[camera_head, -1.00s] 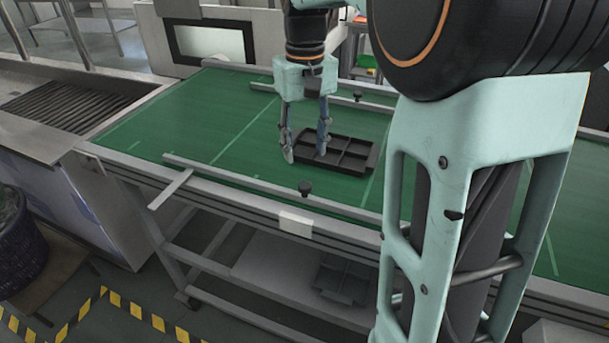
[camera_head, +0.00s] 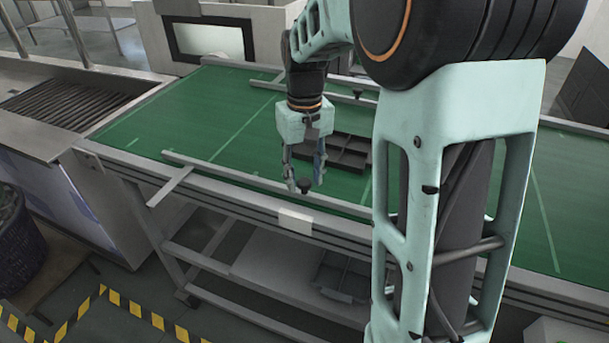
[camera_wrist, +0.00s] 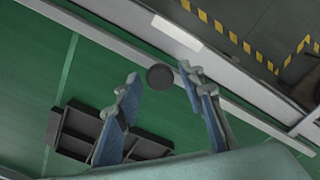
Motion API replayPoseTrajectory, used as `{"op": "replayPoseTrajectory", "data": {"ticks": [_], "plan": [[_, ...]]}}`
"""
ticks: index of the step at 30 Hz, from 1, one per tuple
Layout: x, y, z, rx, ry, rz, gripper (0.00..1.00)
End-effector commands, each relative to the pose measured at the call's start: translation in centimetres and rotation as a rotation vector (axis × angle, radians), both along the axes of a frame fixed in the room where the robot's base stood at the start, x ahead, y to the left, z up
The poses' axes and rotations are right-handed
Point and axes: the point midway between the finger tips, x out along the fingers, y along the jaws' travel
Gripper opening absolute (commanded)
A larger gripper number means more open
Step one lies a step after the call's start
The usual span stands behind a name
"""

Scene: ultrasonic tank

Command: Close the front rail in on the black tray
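The front rail (camera_head: 230,173) is a grey bar along the near side of the green belt, with a black knob (camera_head: 304,186) standing on it. The black tray (camera_head: 346,153) is a compartmented tray on the belt, behind the rail and apart from it. My gripper (camera_head: 304,184) is open, pointing down over the front rail at the knob. In the wrist view, the round knob (camera_wrist: 160,77) shows between the spread fingers, and the tray (camera_wrist: 76,130) lies partly hidden behind one finger. Whether a finger touches the knob I cannot tell.
The back rail (camera_head: 330,90) runs along the far side of the belt, with its own black knob (camera_head: 358,95). The green belt (camera_head: 205,120) is clear left of the tray. A white label (camera_head: 295,221) is on the table's front edge.

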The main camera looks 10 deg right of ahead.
Motion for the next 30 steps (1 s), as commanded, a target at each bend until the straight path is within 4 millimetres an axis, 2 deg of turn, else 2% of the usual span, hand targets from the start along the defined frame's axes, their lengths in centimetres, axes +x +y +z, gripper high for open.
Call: {"op": "replayPoseTrajectory", "data": {"ticks": [1,9,16,20,30], "plan": [[0.0,0.0,0.0,0.0,0.0,0.0,0.28],[0.0,0.0,0.0,0.0,0.0,0.0,0.0],[0.1,0.0,0.0,0.0,0.0,0.0,0.0],[0.9,-0.6,0.2,0.0,0.0,-0.002,0.0],[6.4,-4.6,0.5,-0.001,-0.004,-0.004,0.0]]}}
